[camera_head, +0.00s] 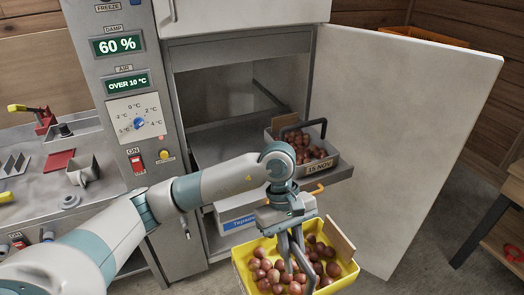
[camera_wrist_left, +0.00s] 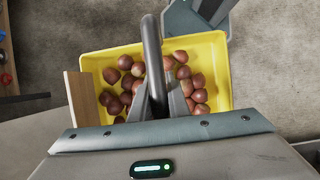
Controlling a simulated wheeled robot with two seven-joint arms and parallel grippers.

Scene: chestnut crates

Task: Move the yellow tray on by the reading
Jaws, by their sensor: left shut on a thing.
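The yellow tray (camera_head: 239,268) holds many brown chestnuts and has a dark handle and a plain wooden plate (camera_head: 340,243) at one end. My left gripper (camera_head: 297,262) is shut on the handle, with the tray hanging below it in front of the open cabinet. The left wrist view shows the tray (camera_wrist_left: 215,62) under the handle (camera_wrist_left: 152,48), between the fingers (camera_wrist_left: 157,98). The panel reads damp 60 % (camera_head: 117,44) and air over 10 °C (camera_head: 127,83). A dial (camera_head: 138,120) sits below. My right gripper is not in view.
A grey crate (camera_head: 318,168) of chestnuts, marked 15 NOV, stands on the cabinet's shelf at right. The white door (camera_head: 400,120) stands wide open. A workbench (camera_head: 60,185) with tools and a cup is at left, a wooden stand (camera_head: 500,225) at far right.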

